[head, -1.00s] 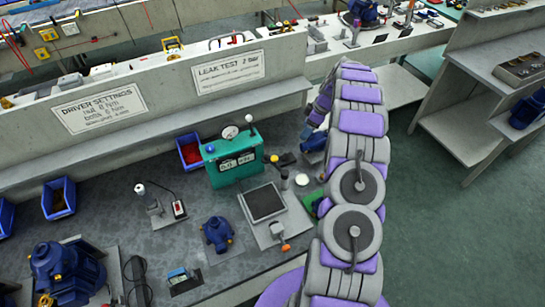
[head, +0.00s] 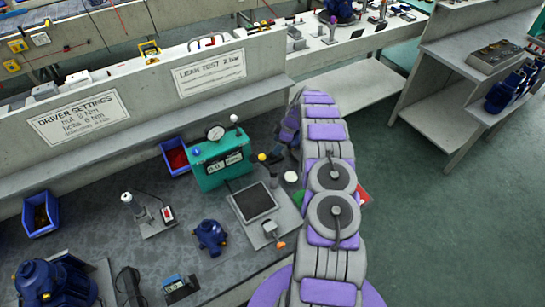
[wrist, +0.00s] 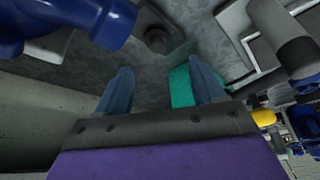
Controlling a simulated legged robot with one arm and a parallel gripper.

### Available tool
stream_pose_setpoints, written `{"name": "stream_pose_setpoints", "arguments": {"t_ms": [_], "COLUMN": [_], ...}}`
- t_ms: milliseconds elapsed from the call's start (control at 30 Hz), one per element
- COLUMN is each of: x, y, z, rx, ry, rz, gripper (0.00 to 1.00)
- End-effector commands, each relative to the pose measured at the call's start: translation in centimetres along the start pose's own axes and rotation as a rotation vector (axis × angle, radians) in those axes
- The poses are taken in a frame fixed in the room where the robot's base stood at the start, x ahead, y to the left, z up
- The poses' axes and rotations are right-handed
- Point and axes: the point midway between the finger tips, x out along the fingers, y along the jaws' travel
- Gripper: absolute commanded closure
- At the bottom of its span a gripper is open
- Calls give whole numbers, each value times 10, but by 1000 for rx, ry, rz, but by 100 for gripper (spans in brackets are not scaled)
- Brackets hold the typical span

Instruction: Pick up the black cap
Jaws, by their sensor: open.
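A small dark round piece (wrist: 157,39), probably the black cap, rests on the grey bench top in the wrist view, just beyond my fingertips and between their lines. My gripper (wrist: 161,75) is open, its two blue-grey fingers apart with nothing between them.
A blue pump part (wrist: 85,18) is close by at upper left in the wrist view. The floor at right is open.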

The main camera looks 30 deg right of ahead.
Motion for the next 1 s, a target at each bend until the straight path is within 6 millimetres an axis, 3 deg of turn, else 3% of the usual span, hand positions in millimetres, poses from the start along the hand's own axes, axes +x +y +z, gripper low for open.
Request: {"name": "stream_pose_setpoints", "arguments": {"t_ms": [267,600,833,1000], "x": [23,66,67,68], "y": [3,0,0,2], "z": [6,6,5,7], "rx": [2,1,1,2], "ry": [5,3,2,5], "rz": [-2,-3,-1,-3], "gripper": [32,32,32,47]}}
